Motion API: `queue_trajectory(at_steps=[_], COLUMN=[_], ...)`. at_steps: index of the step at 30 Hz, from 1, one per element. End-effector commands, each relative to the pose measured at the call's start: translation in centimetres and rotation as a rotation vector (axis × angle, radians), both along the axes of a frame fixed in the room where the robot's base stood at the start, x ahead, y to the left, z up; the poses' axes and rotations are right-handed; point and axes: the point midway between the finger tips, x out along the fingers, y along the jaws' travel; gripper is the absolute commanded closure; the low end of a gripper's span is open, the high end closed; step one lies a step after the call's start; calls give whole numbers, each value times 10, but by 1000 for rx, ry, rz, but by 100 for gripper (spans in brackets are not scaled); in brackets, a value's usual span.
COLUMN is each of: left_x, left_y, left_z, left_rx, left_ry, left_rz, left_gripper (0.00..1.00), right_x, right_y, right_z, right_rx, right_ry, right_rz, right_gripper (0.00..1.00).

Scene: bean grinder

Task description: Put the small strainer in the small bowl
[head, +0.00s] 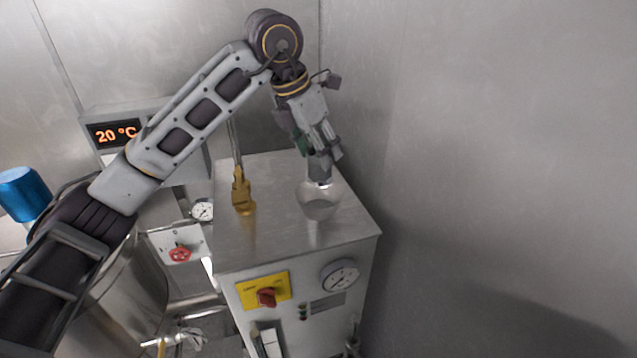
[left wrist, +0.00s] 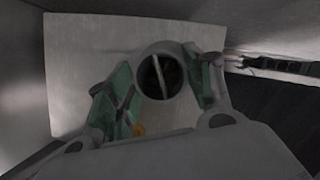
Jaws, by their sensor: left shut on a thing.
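The small bowl (head: 318,208) is pale and round and stands on the flat metal top of the cabinet. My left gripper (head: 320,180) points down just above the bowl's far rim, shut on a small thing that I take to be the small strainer. In the left wrist view a round grey ring (left wrist: 143,78) with a dark inside and a pale bar across it shows between the fingers of my left gripper (left wrist: 163,88). I cannot tell there where strainer and bowl part, or whether they touch. My right gripper is in neither view.
A brass valve (head: 242,195) with a thin upright pipe stands left of the bowl on the cabinet top (head: 275,235). The cabinet front has a red switch (head: 266,297) and a gauge (head: 340,276). A bare metal wall (head: 480,150) closes off the right side.

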Motion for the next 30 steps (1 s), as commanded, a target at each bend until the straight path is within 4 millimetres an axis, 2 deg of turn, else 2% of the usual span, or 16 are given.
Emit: queue_trajectory(at_steps=[10,25,30], left_x=[-1,0,0], left_y=[0,0,0], left_z=[-36,-43,-52], left_rx=[-1,-1,-1], left_ry=[1,0,2], left_rz=[0,0,0], left_gripper=[85,85,85], right_x=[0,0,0], right_y=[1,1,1], right_z=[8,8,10], right_rx=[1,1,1], right_ry=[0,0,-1], right_rz=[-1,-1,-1], right_gripper=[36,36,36])
